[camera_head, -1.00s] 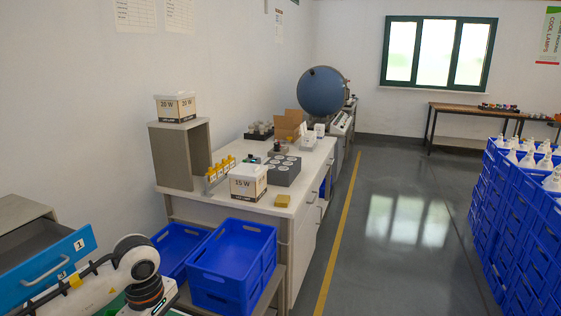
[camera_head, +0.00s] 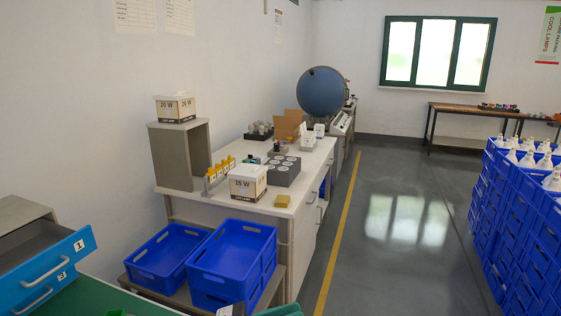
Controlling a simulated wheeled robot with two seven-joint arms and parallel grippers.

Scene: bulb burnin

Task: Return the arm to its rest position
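Neither of my arms nor grippers shows clearly in the head view now. The workbench (camera_head: 281,212) stands in the middle with a white 15 W box (camera_head: 248,183) on it. A 20 W box (camera_head: 176,107) sits on top of a grey open-fronted stand (camera_head: 183,158) at the bench's left end. A dark grey block with round sockets (camera_head: 283,172) lies behind the 15 W box.
Blue crates (camera_head: 232,262) stand on a low table before the bench. A blue drawer (camera_head: 45,268) is pulled open at the lower left beside a green surface (camera_head: 95,298). Stacked blue crates (camera_head: 515,210) line the right. The floor (camera_head: 405,240) between is clear.

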